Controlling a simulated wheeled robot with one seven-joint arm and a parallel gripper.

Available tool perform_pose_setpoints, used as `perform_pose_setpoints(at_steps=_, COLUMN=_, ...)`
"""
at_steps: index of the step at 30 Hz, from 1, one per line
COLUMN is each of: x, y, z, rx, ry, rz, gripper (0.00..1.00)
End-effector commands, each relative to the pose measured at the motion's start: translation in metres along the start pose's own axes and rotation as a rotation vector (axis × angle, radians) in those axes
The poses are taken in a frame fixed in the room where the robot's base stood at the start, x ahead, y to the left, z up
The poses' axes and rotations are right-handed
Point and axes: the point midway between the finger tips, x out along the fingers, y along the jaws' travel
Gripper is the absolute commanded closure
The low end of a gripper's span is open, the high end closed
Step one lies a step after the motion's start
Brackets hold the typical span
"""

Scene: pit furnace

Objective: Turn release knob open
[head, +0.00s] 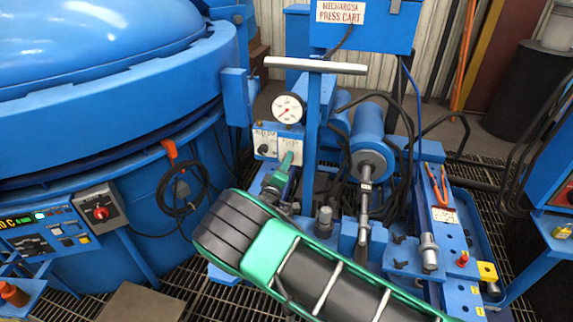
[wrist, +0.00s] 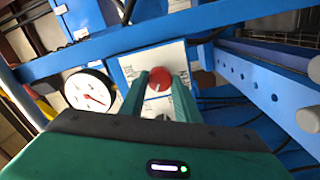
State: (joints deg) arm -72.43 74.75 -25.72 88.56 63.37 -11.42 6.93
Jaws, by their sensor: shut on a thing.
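In the wrist view a round red knob (wrist: 159,79) sits on a pale labelled plate (wrist: 130,68) on a blue block; I take it as the release knob. My gripper (wrist: 161,86) has its two green fingers on either side of the knob, shut on it. In the head view my gripper (head: 288,160) reaches the labelled front of the blue block (head: 258,128), below the gauge. The red knob is hidden there behind my fingers. The label text is too small to read, and the knob's turn position is unclear.
A white dial gauge (head: 288,108) stands close above my fingertips. A T-shaped handle (head: 315,65) rises just right of it. A blue cylinder (head: 370,145) with a rod lies to the right. The large blue furnace (head: 110,110) fills the left side.

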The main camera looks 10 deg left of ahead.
Motion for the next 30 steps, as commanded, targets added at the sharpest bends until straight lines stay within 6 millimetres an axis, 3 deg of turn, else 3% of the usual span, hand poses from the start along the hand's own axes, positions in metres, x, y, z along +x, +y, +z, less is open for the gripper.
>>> perform_pose_setpoints(at_steps=18, x=-0.0022, y=-0.0043, z=-0.0031, rx=-0.572, ry=0.031, rz=-0.001, gripper=0.93)
perform_pose_setpoints(at_steps=30, x=-0.0029, y=-0.0061, z=-0.0024, rx=-0.831, ry=0.043, rz=-0.001, gripper=0.93)
